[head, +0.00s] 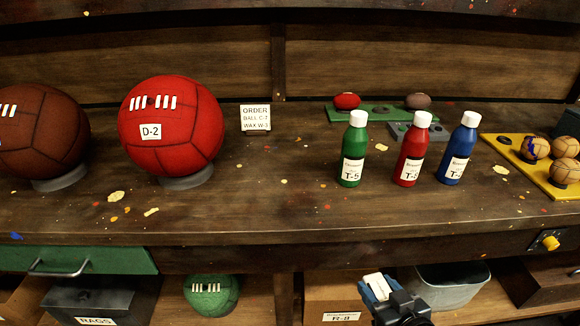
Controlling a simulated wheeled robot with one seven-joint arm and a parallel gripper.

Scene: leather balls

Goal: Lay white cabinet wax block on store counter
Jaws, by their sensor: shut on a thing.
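My gripper (381,290) is at the bottom of the head view, right of centre, in front of the counter's front edge. It is shut on a small white block (376,281), whose pale top shows between blue-grey fingers. The rest of the block is hidden by the fingers. The store counter (270,205) is a dark wooden top with paint spots, running across the whole view. The held block appears apart from the counter.
A red ball (170,125) and a brown ball (40,130) stand on the left. Green (353,150), red (412,150) and blue (459,150) bottles stand right of centre. An order sign (255,117) stands behind. Counter space between red ball and green bottle is clear.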

